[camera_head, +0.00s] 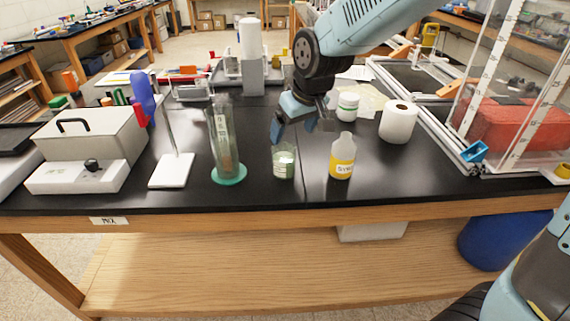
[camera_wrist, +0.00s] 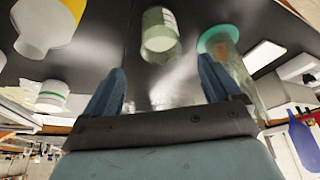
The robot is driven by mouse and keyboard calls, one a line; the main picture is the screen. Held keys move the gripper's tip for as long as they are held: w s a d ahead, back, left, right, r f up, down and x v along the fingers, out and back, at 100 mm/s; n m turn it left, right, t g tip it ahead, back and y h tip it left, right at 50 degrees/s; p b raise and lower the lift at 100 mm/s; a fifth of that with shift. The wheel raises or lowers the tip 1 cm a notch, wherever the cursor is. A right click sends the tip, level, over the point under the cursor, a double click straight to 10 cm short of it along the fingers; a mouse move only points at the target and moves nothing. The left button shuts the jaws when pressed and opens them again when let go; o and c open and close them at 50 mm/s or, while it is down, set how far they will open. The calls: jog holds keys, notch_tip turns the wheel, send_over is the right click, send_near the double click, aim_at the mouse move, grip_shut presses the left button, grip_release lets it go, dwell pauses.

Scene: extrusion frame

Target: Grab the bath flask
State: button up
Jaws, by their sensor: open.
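No label in view reads bath flask, so I cannot tell for certain which vessel it is. A small clear glass vessel with pale green contents (camera_head: 284,162) stands upright on the black bench near its front edge. It also shows in the wrist view, ahead of and between the fingertips (camera_wrist: 160,35). My gripper (camera_head: 294,126) is open and empty, above and slightly behind this vessel, apart from it. Its two blue fingers (camera_wrist: 162,72) are spread wide in the wrist view.
A white jar (camera_head: 347,106) and paper roll (camera_head: 398,121) stand behind right. A grey box (camera_head: 95,140) and a stand (camera_head: 172,170) are at left.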

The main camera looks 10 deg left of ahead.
aim_at(282, 158)
jog(key=x, duration=1.3)
jog(key=shift+f, duration=0.35)
jog(key=shift+c, duration=0.5)
jog(key=c, duration=1)
jog(key=shift+r, duration=0.15)
